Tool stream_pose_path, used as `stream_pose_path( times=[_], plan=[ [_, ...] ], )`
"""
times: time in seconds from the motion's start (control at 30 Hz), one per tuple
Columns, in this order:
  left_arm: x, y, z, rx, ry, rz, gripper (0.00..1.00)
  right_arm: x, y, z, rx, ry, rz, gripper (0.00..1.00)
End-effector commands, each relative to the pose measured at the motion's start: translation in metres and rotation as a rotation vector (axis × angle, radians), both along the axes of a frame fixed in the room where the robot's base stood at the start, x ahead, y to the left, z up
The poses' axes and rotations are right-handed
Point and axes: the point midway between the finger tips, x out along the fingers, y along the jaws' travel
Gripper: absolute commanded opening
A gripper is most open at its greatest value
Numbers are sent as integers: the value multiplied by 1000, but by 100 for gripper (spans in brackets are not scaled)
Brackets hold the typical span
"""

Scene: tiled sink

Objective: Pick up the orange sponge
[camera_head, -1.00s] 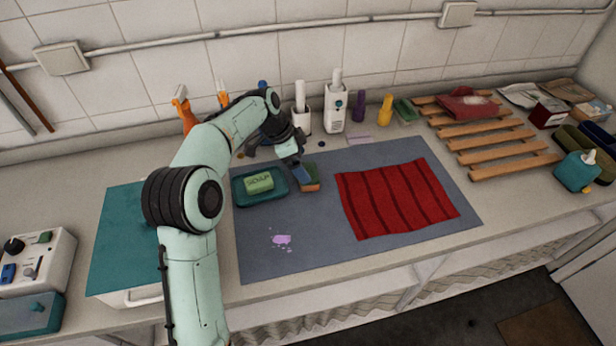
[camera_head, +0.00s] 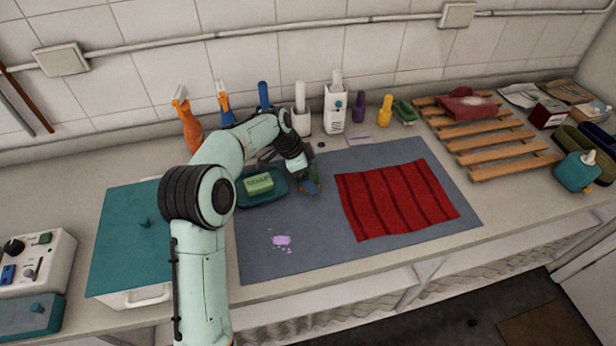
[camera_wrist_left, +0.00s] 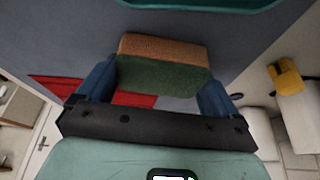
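The orange sponge (camera_wrist_left: 162,58), with a green layer, lies on the grey mat just right of the soap dish. In the head view (camera_head: 315,173) it is partly covered by a blue finger. My left gripper (camera_wrist_left: 160,88) straddles the sponge, one blue finger at each side. The fingers are spread about as wide as the sponge; whether they press on it I cannot tell. My right gripper is in neither view.
A teal soap dish (camera_head: 245,203) holding green soap (camera_head: 258,183) sits close on the left. A red striped cloth (camera_head: 395,198) lies on the right. Bottles (camera_head: 193,130) line the wall behind. A wooden rack (camera_head: 490,140) stands further right. The front of the grey mat is mostly clear.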

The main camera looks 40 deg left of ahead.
Motion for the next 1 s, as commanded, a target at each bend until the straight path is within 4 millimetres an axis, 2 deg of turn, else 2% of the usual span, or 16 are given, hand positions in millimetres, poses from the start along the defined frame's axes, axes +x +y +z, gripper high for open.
stream_pose_path(
  times=[0.33, 0.57, 0.67, 1.0],
  plan=[
    [0, 0, 4, 1, -1, 0, 65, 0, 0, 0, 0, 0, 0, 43],
    [1, 0, 29, 2, -3, -1, 65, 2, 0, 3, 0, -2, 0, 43],
    [1, 1, 49, 3, -5, 0, 65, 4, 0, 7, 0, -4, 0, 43],
    [2, 0, 148, 1, -7, -1, 65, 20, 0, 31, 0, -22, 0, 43]
  ],
)
